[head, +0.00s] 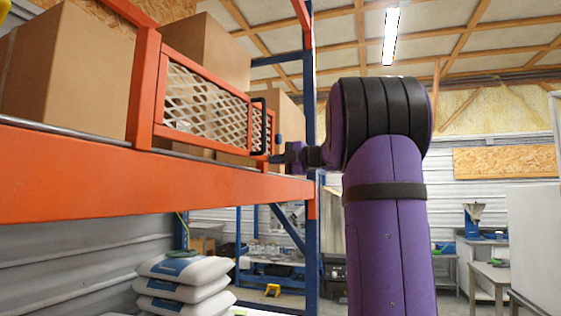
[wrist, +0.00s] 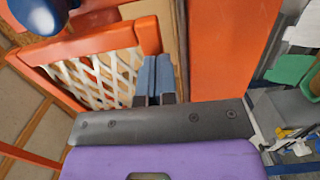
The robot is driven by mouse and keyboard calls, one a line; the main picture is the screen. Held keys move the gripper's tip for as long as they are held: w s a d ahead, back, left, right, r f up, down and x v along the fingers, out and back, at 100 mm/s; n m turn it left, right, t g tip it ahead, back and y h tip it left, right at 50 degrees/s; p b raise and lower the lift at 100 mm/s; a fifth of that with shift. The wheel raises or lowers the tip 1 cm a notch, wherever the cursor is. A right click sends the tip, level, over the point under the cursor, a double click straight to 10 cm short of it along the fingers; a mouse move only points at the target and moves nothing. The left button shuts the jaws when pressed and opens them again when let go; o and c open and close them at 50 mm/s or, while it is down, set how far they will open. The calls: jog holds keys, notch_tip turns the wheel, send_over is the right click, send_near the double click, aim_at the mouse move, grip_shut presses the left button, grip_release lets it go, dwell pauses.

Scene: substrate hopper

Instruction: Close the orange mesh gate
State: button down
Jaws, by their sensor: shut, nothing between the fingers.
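The orange mesh gate (head: 206,102) stands upright on the shelf beam, beside an orange post (head: 143,88) at its left. It has pale wire mesh and a black handle (head: 262,125) near its right end. Its frame runs roughly along the beam; I cannot tell whether it is fully shut. My gripper (head: 277,158) is at the gate's right end, low and close to the handle. In the wrist view my gripper's fingers (wrist: 155,62) are together and empty, in front of the gate's frame beside the mesh (wrist: 95,78). Contact with the gate is unclear.
Cardboard boxes (head: 70,65) stand on the shelf behind the gate. The orange beam (head: 140,185) runs below it, and a blue upright (head: 311,100) stands to the right. White sacks (head: 185,282) are stacked below. A bench (head: 490,272) stands far right.

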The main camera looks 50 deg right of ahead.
aim_at(264, 160)
jog(key=shift+n+g+y, duration=0.3)
jog(key=shift+n+y, duration=0.3)
jog(key=shift+y, duration=0.3)
jog(key=x, duration=0.4)
jog(key=shift+w+d, duration=0.25)
jog(key=shift+w+a+r, duration=0.15)
jog(key=shift+w+a, duration=0.05)
jog(key=shift+w, duration=0.1)
